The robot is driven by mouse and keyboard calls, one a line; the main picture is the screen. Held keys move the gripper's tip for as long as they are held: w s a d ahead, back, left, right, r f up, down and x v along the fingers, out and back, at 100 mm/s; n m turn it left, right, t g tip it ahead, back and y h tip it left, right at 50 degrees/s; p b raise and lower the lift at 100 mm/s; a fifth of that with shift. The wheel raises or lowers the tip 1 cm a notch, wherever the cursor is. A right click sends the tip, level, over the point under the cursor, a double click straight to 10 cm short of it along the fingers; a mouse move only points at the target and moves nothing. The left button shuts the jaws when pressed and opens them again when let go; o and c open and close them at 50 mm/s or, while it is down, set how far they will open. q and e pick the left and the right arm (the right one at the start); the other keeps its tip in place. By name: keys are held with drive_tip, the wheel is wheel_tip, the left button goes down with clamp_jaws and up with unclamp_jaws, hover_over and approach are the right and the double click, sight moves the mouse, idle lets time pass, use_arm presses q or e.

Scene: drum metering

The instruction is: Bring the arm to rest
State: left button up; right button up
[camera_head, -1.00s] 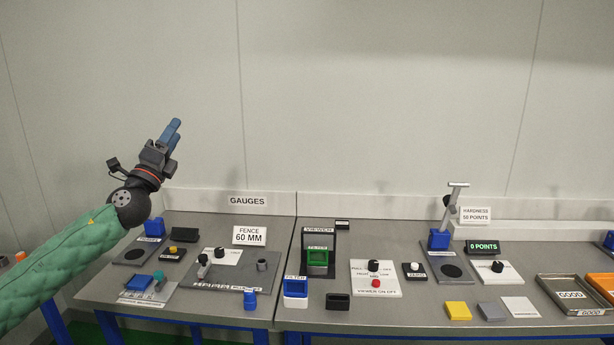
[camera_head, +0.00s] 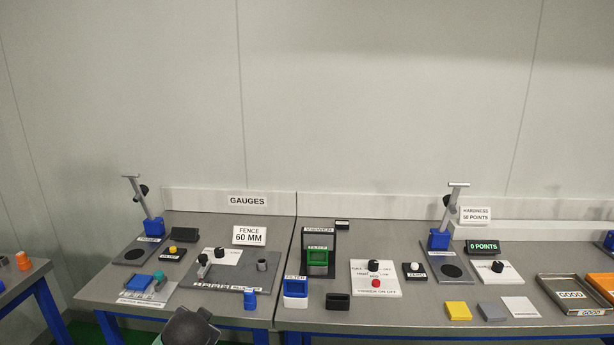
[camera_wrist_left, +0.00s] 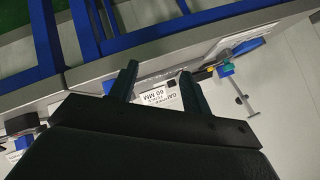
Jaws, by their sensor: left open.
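My left gripper (camera_wrist_left: 158,82) shows in the left wrist view with its two dark fingers spread apart. Nothing is between them. Beyond the fingers lie the bench edge and the white fence sign, seen upside down. My right gripper is in neither view.
The left bench (camera_head: 205,296) carries a gauge stand (camera_head: 147,215), a fence plate (camera_head: 232,274) and a FENCE 60 MM sign (camera_head: 249,236). The right bench holds a viewer (camera_head: 319,250), a second stand (camera_head: 443,228) and a GOOD tray (camera_head: 545,282). The space above both benches is clear.

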use_arm(q)
drive_tip(key=s+d+f+n+g+h, duration=0.1)
drive_tip(key=s+d+f+g, duration=0.1)
drive_tip(key=s+f, duration=0.7)
drive_tip(key=s+d+f+n+g+h, duration=0.1)
drive_tip(key=s+d+f+g, duration=0.2)
drive_tip(key=s+f, duration=0.7)
drive_tip(key=s+d+f+g+h, duration=0.1)
drive_tip(key=s+d+f+g, duration=0.2)
drive_tip(key=s+f, duration=0.6)
drive_tip(key=s+d, duration=0.2)
drive_tip(key=s, duration=0.6)
drive_tip(key=shift+s+d+f+n+h, duration=0.15)
drive_tip(key=shift+s+d+n+h, duration=0.15)
drive_tip(key=shift+n+h, duration=0.1)
